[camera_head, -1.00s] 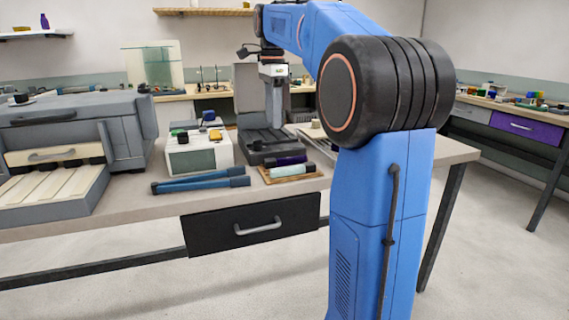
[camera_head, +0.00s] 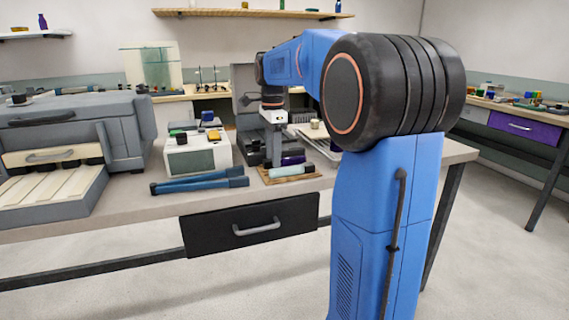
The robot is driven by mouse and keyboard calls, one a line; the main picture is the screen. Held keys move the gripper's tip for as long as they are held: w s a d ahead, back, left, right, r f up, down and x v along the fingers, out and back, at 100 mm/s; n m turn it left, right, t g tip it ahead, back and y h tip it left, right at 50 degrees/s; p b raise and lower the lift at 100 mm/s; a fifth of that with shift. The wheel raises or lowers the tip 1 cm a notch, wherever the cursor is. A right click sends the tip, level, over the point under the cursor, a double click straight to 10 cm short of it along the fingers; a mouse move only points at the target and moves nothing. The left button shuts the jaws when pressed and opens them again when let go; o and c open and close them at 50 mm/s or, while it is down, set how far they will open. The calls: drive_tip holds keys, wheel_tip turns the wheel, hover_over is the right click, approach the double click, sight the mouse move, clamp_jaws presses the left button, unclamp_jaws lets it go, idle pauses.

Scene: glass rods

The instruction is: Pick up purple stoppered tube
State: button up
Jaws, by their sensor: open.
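The purple stoppered tube (camera_head: 293,160) lies on its side on a small wooden board (camera_head: 265,178), behind a pale green tube (camera_head: 290,171) with a dark end. My gripper (camera_head: 273,160) points down just above and behind the board, at the purple tube's left end. It is open, and its fingers are small and dark against the black case behind. I cannot tell whether the fingers stand around the tube or behind it. The left part of the purple tube is hidden by the gripper.
Two blue tubes (camera_head: 200,184) lie left of the board, near the table's front edge. A white instrument box (camera_head: 197,152) stands behind them. An open black case (camera_head: 246,115) stands behind the gripper, and a pale tray (camera_head: 322,148) lies to the right.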

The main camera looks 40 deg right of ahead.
drive_tip(key=shift+f, duration=0.35)
drive_tip(key=shift+c, duration=0.4)
clamp_jaws()
drive_tip(key=shift+r, duration=0.15)
